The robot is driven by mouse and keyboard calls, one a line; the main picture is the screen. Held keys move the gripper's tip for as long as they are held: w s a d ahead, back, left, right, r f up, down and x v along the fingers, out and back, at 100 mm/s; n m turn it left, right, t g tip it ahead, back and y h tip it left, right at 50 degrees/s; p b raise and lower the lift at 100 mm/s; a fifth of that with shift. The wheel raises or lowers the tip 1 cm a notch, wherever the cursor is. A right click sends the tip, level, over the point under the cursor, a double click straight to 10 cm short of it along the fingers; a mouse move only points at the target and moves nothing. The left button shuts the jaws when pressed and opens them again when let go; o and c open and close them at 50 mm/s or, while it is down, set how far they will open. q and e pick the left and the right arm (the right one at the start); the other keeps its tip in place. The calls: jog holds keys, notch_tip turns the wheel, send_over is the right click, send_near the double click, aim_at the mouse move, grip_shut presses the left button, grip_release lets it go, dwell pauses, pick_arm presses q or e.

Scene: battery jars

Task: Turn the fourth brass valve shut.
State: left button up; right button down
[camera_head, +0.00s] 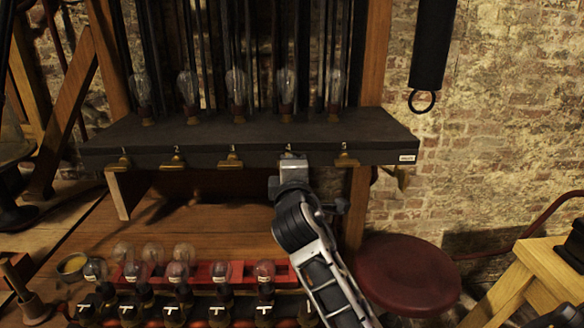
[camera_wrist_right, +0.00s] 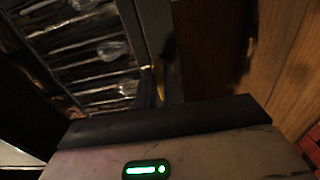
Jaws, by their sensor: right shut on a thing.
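A row of brass valves runs along the front edge of a dark shelf (camera_head: 255,130), under number marks. The first (camera_head: 121,163), second (camera_head: 173,161), third (camera_head: 231,160) and fifth (camera_head: 345,160) valves are in plain sight. My right gripper (camera_head: 292,160) reaches up from below to the place marked 4 and is shut on the fourth valve, which it mostly hides. In the right wrist view a small brass sliver of the fourth valve (camera_wrist_right: 161,91) shows at the fingertips. The valve's angle cannot be told. My left gripper is not in view.
Glass bulbs (camera_head: 236,85) stand on the shelf above the valves. Below, a red rack (camera_head: 207,270) holds several dark-based bulbs. A round red stool (camera_head: 405,275) stands right of my right arm. The wooden bench top (camera_head: 190,230) between is mostly clear.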

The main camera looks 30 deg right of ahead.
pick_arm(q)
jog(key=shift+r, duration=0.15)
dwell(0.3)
pick_arm(e)
jog(key=c, duration=1.5)
grip_release()
pick_arm(q)
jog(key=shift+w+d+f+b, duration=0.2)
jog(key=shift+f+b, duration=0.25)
jog(key=shift+b, duration=0.55)
pick_arm(e)
jog(key=v, duration=1.2)
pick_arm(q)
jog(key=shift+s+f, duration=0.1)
